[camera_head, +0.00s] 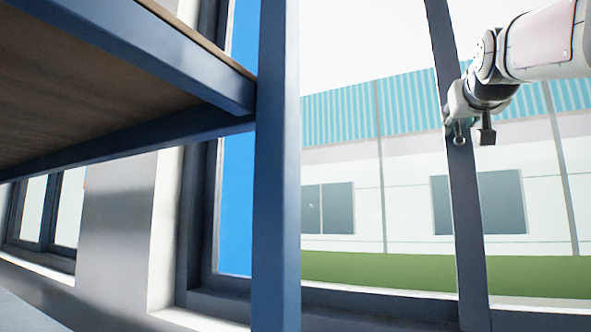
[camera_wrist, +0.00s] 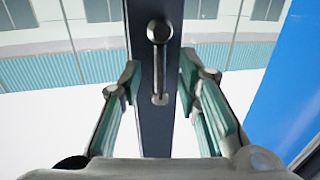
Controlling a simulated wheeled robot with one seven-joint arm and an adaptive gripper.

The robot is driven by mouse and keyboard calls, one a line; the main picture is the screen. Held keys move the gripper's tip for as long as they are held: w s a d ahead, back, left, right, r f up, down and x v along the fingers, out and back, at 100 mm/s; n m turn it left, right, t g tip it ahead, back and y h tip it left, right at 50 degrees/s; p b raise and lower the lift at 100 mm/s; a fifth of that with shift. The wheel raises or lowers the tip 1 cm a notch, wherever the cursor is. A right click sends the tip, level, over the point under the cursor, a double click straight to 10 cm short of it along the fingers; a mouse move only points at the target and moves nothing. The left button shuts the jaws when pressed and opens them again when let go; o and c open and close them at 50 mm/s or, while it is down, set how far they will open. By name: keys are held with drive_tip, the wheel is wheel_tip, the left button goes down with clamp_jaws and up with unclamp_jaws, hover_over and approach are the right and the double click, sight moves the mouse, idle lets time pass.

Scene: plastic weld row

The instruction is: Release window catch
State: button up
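The window catch (camera_wrist: 159,62) is a slim grey metal handle with a rounded end, mounted on the dark window frame bar (camera_wrist: 147,130). In the wrist view it lies lengthwise along the bar, between my fingers. My gripper (camera_wrist: 158,76) is open, with one teal-padded finger on each side of the bar. A gap shows between each finger and the handle. In the head view my gripper (camera_head: 471,136) is at the upper right, in front of the upright frame bar (camera_head: 466,220). I cannot make out the catch for certain there.
A blue metal rack post (camera_head: 276,200) and a brown-topped shelf (camera_head: 100,70) stand close at the left of the head view. A window sill (camera_head: 380,300) runs along the bottom. A blue panel (camera_wrist: 285,90) is at the right of the wrist view. A building shows outside.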

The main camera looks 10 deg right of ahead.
drive_tip(key=shift+w+d, duration=0.1)
drive_tip(key=shift+w, duration=0.05)
drive_tip(key=shift+c, duration=0.6)
clamp_jaws()
